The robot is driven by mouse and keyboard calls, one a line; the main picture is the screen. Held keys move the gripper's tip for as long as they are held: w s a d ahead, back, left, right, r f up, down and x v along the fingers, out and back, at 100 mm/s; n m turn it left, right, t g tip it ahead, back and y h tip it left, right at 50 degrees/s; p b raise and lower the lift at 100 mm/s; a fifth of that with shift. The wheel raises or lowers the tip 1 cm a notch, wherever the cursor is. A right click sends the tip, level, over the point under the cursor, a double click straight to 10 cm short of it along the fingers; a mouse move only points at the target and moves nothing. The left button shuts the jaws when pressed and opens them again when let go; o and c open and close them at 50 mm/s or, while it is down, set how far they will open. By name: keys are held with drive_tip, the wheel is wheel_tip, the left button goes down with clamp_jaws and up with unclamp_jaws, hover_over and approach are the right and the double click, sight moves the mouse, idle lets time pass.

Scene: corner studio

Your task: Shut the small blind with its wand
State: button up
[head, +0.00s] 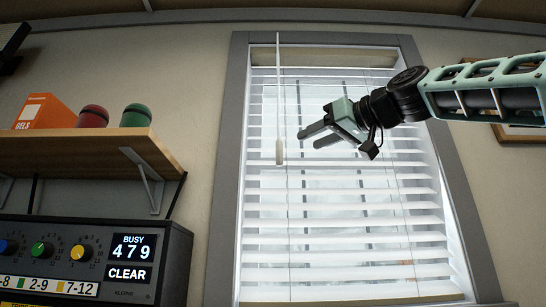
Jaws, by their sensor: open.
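The small blind (350,235) hangs in a grey-framed window, and its white slats are tilted open with bright gaps between them. Its wand (278,95) is a thin white rod hanging near the left side of the blind, with a thicker handle (279,151) at its lower end. My gripper (307,139) is in front of the blind, just right of the wand's handle. Its two dark fingers point left and are open, with nothing between them. In this view the fingertips appear apart from the wand; the depth between them is hard to tell.
A wooden shelf (85,149) at left holds an orange box (45,112), a red jar (93,117) and a green jar (136,116). Below it stands a dark panel (172,262) with knobs and a display. A picture frame (510,132) hangs partly behind my arm.

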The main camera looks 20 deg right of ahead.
sight(282, 153)
drive_tip(key=p+x, duration=0.2)
drive_tip(key=x, duration=1.1)
drive_tip(key=shift+p, duration=0.35)
drive_tip(key=shift+c, duration=0.3)
clamp_jaws()
